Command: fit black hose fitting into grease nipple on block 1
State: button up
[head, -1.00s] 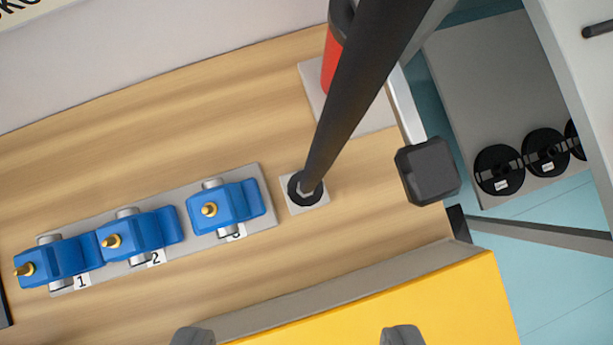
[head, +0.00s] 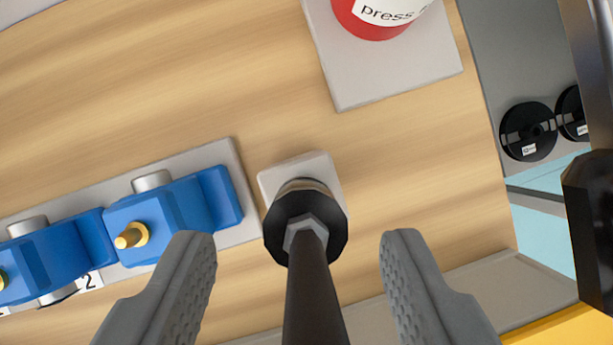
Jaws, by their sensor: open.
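The black hose fitting (head: 306,222) stands on a small pale square holder (head: 330,172). Its dark hose (head: 313,300) runs from it toward the bottom edge of the head view. My gripper (head: 303,255) is open, with one grey finger on each side of the hose and fitting. Clear gaps show, and neither finger appears to touch it. To the left are blue blocks on a grey strip; one blue block (head: 165,220) carries a brass nipple (head: 131,236). Another block (head: 45,262), by the label 2, is partly in view.
A red cylinder (head: 375,15) with a "press" label stands on a grey plate (head: 395,75) at the top. A dark bar with a black block (head: 590,225) crosses the right edge. Bare wood lies between.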

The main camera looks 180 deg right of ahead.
aim_at(305, 253)
jog(key=x, duration=0.4)
jog(key=shift+d+f, duration=0.1)
jog(key=shift+f, duration=0.05)
grip_shut()
